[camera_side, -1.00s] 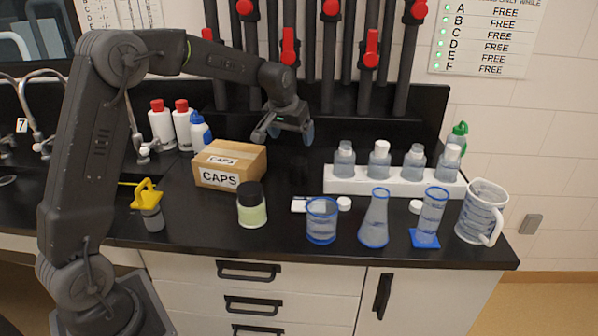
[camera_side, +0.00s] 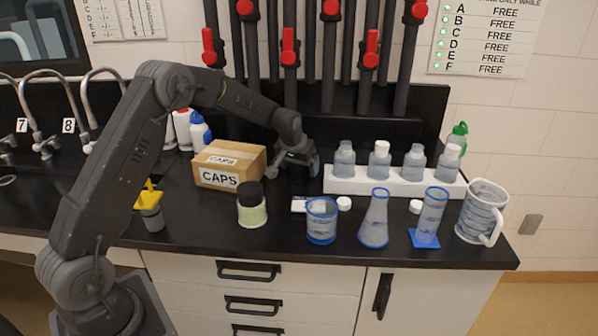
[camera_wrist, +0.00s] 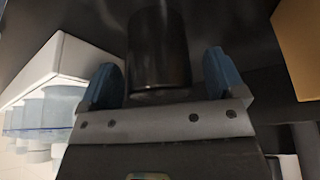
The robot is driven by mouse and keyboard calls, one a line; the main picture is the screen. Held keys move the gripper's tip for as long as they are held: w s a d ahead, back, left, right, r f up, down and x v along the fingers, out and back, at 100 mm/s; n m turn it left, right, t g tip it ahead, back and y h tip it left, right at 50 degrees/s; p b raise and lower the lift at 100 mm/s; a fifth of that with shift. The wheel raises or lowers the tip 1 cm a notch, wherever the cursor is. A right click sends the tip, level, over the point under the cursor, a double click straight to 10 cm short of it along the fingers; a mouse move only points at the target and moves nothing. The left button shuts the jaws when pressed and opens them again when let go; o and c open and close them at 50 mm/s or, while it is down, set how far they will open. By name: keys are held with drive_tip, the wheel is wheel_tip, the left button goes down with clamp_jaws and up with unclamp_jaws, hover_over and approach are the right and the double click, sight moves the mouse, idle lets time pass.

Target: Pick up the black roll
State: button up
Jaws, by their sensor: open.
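The black roll (camera_wrist: 158,40) is a dark cylinder in the wrist view, at the top middle. It stands between the two blue-padded fingers of my gripper (camera_wrist: 162,75), with a visible gap on each side. In the side view my gripper (camera_side: 300,163) is low over the black counter, just right of the CAPS box and left of the white bottle rack. I cannot make out the roll there; the gripper and the dark background hide it.
The CAPS box (camera_side: 229,165) stands close on the left, and the white rack (camera_side: 395,183) with several bottles on the right. In front are a dark-lidded jar (camera_side: 252,212), a beaker (camera_side: 321,222), a flask (camera_side: 374,225), a cylinder (camera_side: 431,215) and a jug (camera_side: 482,212).

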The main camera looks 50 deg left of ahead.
drive_tip(key=shift+w+f, duration=0.1)
drive_tip(key=shift+f, duration=0.1)
drive_tip(key=shift+c, duration=0.5)
drive_tip(key=c, duration=1)
drive_tip(key=shift+r, duration=0.1)
